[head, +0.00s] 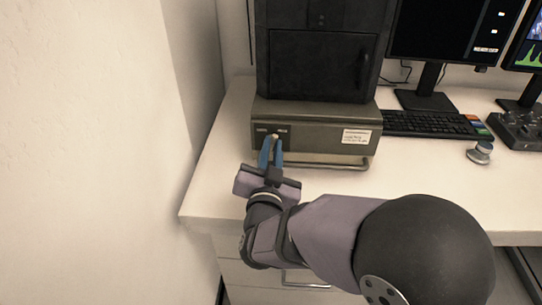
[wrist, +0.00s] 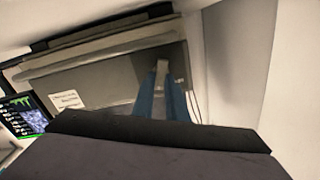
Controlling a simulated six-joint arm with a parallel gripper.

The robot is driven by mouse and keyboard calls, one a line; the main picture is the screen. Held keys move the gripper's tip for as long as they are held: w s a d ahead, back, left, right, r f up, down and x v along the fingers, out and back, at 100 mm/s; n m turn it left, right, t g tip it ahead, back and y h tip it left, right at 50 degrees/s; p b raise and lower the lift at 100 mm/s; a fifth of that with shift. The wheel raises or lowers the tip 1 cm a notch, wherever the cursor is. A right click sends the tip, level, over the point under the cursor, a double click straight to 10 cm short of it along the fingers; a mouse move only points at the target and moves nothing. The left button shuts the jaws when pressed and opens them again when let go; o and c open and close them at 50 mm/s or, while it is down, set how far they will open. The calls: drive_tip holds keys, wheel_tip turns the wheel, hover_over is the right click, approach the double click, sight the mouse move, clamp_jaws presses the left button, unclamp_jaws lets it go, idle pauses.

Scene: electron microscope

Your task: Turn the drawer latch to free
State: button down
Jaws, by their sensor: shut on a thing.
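In the wrist view the blue fingers (wrist: 162,84) close around the pale latch (wrist: 162,66). Much of the latch is hidden by the fingertips, and I cannot tell its exact turn. The drawer looks closed, with a metal bar handle (head: 330,166) along its lower edge.
A black cabinet (head: 318,60) stands on the drawer unit. A wall (head: 100,150) is at the left. The desk front right (head: 420,175) is clear.

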drive_tip(key=m+b, duration=0.3)
drive_tip(key=m, duration=0.1)
drive_tip(key=shift+d+f+m+b, duration=0.1)
drive_tip(key=shift+d+m+b, duration=0.05)
drive_tip(key=shift+m+b, duration=0.2)
idle(0.4)
drive_tip(key=c, duration=1.8)
unclamp_jaws()
drive_tip(key=shift+o, duration=0.2)
drive_tip(key=s, duration=0.7)
drive_tip(key=shift+s+p, duration=0.2)
drive_tip(key=shift+p, duration=0.15)
